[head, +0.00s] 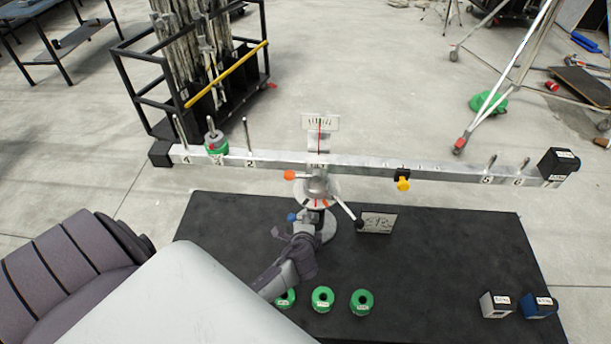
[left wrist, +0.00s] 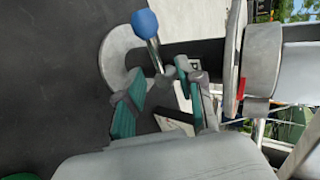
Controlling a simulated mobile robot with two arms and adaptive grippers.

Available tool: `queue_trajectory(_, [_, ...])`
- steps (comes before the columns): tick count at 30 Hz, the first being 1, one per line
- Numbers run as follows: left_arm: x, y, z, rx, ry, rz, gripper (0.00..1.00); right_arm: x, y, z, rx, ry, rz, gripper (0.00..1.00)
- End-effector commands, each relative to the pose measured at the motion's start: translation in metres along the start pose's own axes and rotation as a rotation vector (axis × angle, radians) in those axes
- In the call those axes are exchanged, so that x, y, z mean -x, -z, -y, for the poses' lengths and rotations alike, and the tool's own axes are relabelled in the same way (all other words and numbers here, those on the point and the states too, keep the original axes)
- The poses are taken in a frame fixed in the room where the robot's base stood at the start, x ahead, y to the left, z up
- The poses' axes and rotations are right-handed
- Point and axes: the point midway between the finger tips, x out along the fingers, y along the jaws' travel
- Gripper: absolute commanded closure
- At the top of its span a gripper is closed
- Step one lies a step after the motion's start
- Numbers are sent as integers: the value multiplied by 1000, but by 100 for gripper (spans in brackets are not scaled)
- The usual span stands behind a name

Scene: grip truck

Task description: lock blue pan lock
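The blue pan lock is a short metal lever with a blue ball knob (head: 292,217) on the post of the balance, below the beam. In the left wrist view the blue knob (left wrist: 145,22) is at the top, its rod slanting down and right. My left gripper (head: 299,228) is just below and beside the lever in the head view. In the left wrist view my left gripper (left wrist: 167,90) has its teal-padded fingers apart, with the rod's lower end close to the fingertips. I cannot tell whether they touch. My right gripper is not in view.
The long beam (head: 360,167) spans above, with an orange knob (head: 290,175) and a black-tipped lever (head: 360,224) near the pivot. Several green weights (head: 322,298) and two blocks (head: 496,305) lie on the black table (head: 430,270). A small sign (head: 378,223) stands right of the post.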

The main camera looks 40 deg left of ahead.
Motion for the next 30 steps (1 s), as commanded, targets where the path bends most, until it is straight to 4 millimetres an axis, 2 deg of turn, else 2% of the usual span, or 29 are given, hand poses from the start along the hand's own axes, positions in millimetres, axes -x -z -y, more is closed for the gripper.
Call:
queue_trajectory(6, [50,1,-1,0,-1,-3,63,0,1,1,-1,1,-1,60])
queue_trajectory(12, [83,2,0,0,-1,-3,63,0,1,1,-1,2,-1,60])
queue_trajectory(18, [96,2,0,-3,1,-2,63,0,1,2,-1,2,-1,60])
queue_trajectory(30, [96,2,1,-2,1,-2,63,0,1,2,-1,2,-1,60])
